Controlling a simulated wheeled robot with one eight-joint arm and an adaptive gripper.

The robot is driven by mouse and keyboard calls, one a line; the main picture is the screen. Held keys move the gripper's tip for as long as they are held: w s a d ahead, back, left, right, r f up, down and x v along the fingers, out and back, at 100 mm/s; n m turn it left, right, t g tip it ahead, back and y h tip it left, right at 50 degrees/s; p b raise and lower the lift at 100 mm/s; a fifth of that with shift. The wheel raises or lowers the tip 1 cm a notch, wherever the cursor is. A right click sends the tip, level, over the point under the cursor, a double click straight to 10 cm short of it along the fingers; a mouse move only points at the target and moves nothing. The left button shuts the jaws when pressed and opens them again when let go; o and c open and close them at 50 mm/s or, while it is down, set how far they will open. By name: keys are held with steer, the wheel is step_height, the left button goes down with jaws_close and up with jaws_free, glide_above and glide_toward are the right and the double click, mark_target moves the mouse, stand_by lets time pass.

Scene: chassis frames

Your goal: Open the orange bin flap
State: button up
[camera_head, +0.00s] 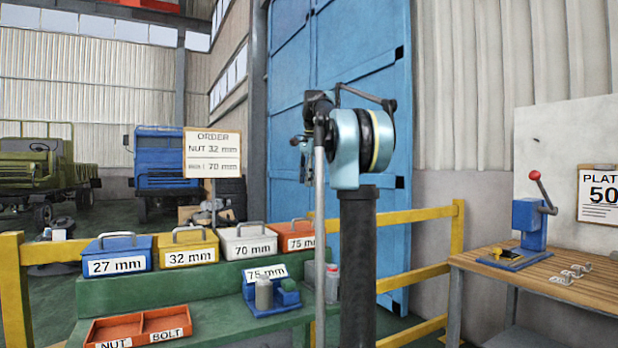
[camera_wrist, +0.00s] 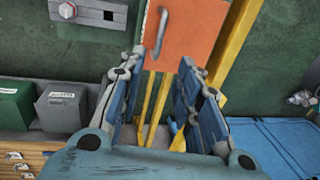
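In the wrist view an orange panel (camera_wrist: 190,32) with a pale upright handle (camera_wrist: 161,30) is set against a dark green surface. My gripper (camera_wrist: 163,64) is open, its blue-padded fingers apart below the handle, with nothing held between them. The fingers appear short of the panel; the exact distance is unclear. In the head view an orange bin (camera_head: 291,243) with a handle on its top stands at the right end of the bin row, partly behind my arm. I cannot tell whether it is the same thing as the orange panel.
Blue (camera_head: 117,248), yellow (camera_head: 187,246) and white (camera_head: 243,240) bins stand in the row. An orange nut and bolt tray (camera_head: 137,322) lies in front. A wooden bench (camera_head: 590,285) with a blue press (camera_head: 527,228) is at right. Yellow bars (camera_wrist: 240,30) show in the wrist view.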

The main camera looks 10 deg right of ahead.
steer(key=shift+s+r+n, duration=0.2)
steer(key=shift+s+r, duration=0.25)
steer(key=shift+s, duration=0.2)
steer(key=shift+s+r+n, duration=0.2)
steer(key=shift+s+r, duration=0.25)
steer(key=shift+s, duration=0.2)
